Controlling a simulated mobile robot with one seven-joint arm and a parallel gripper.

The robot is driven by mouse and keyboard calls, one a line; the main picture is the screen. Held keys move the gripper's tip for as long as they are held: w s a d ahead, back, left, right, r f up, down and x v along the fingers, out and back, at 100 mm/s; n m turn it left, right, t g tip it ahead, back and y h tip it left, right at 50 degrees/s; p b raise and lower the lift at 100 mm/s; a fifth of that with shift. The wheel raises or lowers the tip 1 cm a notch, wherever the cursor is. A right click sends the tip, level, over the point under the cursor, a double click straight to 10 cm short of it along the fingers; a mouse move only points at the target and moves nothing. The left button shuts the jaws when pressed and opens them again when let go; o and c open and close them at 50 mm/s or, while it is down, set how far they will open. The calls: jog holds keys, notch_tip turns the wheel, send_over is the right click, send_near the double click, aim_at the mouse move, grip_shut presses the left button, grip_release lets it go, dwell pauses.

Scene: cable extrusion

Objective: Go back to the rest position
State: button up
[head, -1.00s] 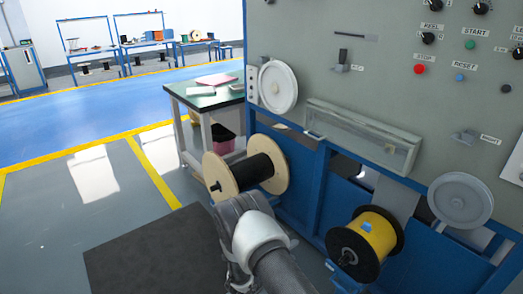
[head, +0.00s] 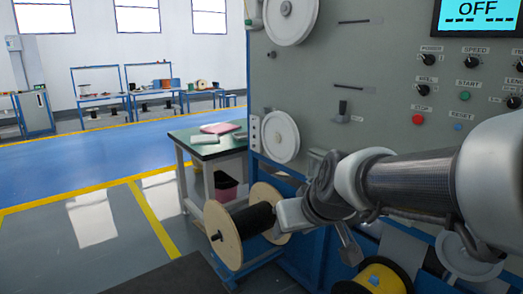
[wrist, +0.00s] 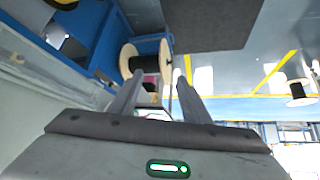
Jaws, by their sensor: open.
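My gripper (wrist: 158,92) is open and empty in the wrist view, its two fingers apart with nothing between them. In the head view my arm reaches in from the right, in front of the grey machine panel (head: 395,65). Its end is near the wooden spool of black cable (head: 228,232), overlapping the spool's right side in the picture; whether they touch cannot be told. The spool also shows beyond the fingers in the wrist view (wrist: 130,62).
A yellow cable spool (head: 383,279) sits low on the machine, partly cut off. A green-topped table (head: 190,136) stands behind the black spool. Workbenches (head: 150,93) line the far wall. The blue floor (head: 60,160) at left is clear.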

jog(key=s+d+m+g+h, duration=0.15)
jog(key=s+d, duration=0.25)
jog(key=s, duration=0.5)
jog(key=s+d+m+g+h, duration=0.1)
jog(key=s+d+m, duration=0.15)
jog(key=s, duration=0.65)
notch_tip(320, 180, up, 26)
jog(key=p, duration=2.6)
jog(key=shift+w+d+n, duration=0.25)
jog(key=shift+d+n, duration=0.1)
jog(key=shift+n, duration=0.05)
jog(key=shift+t, duration=0.25)
